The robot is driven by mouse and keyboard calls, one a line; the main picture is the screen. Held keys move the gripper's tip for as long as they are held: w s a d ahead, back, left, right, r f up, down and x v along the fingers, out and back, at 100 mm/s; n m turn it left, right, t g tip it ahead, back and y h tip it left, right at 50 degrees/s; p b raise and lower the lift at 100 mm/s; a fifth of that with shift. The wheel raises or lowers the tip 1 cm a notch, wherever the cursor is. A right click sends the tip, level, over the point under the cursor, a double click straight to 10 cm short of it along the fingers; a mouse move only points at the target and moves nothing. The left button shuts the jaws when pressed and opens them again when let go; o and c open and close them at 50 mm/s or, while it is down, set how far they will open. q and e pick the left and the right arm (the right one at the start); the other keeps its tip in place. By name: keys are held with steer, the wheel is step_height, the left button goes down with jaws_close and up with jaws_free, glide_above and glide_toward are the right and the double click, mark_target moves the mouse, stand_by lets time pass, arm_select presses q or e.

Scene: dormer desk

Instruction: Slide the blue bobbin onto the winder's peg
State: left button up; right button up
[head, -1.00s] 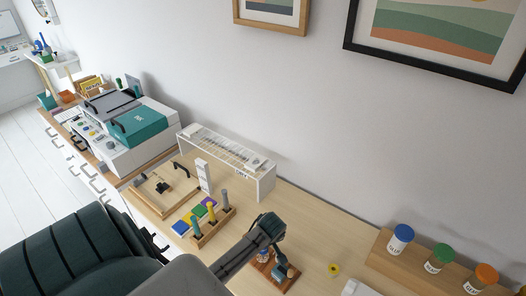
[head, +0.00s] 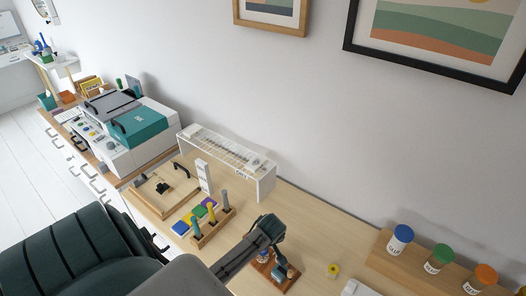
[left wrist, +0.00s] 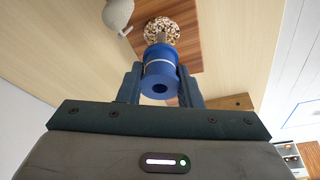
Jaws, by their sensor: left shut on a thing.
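A short grey shaft shows between the bobbin and the speckled part. I cannot tell whether the bobbin is around the peg or only in line with it. In the head view my left gripper (head: 281,268) points down over the winder base (head: 291,284), and the bobbin is mostly hidden. My right gripper is not in view.
A wooden stand with several pegs (head: 213,234) and a clear-topped white rack (head: 265,188) stand behind. A wooden shelf with lidded jars (head: 400,240) is at right. Bare desk lies between.

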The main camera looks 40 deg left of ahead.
arm_select(q)
steer(key=shift+f+b, duration=0.9)
steer(key=shift+f, duration=1.25)
steer(key=o, duration=1)
steer(key=shift+o, duration=0.2)
steer(key=b+v, duration=0.2)
steer(key=v, duration=0.8)
steer(key=shift+r, duration=0.35)
steer(key=shift+s+d+f, duration=0.1)
steer(key=shift+s, duration=0.05)
